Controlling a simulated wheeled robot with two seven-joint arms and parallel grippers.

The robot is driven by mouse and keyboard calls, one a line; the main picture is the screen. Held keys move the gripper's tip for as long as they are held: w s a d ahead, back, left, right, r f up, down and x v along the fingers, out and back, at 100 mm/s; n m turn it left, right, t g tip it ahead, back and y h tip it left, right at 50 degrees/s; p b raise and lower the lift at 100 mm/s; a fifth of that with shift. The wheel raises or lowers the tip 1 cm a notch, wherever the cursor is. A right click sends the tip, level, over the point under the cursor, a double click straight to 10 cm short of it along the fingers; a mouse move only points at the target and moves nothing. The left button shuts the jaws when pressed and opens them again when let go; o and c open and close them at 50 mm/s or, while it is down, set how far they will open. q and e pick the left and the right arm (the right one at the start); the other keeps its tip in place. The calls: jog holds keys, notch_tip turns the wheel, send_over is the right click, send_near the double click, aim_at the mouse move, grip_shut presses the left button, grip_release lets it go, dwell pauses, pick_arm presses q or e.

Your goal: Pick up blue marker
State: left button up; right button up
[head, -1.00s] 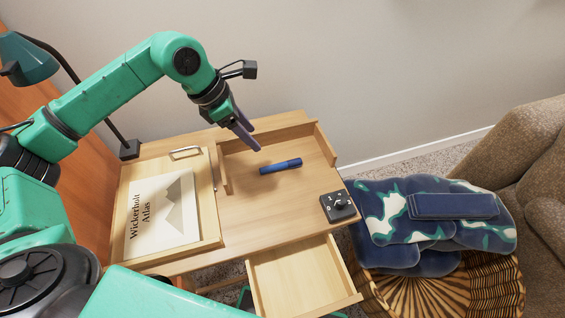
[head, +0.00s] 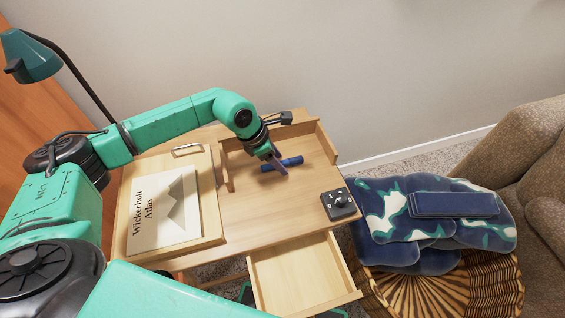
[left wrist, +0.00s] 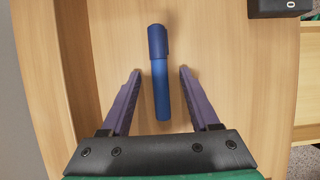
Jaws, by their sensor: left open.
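The blue marker (head: 290,162) lies on the wooden desk near its back edge. In the left wrist view the blue marker (left wrist: 159,75) lies lengthwise between the two purple fingers, with a gap on each side. Its darker cap end points away from the gripper. My left gripper (head: 280,165) is open over the marker and hides part of it in the head view. It also shows open in the left wrist view (left wrist: 158,95). My right gripper is not in view.
A book titled Wickerholt Atlas (head: 163,212) lies at the desk's left. A black dial box (head: 339,204) sits at its right. An open drawer (head: 300,275) juts from the front. Low wooden walls edge the back. A wicker basket with blue cloth (head: 400,215) stands right.

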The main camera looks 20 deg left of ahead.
pick_arm(q)
jog(key=shift+f, duration=0.1)
grip_shut()
dwell(0.5)
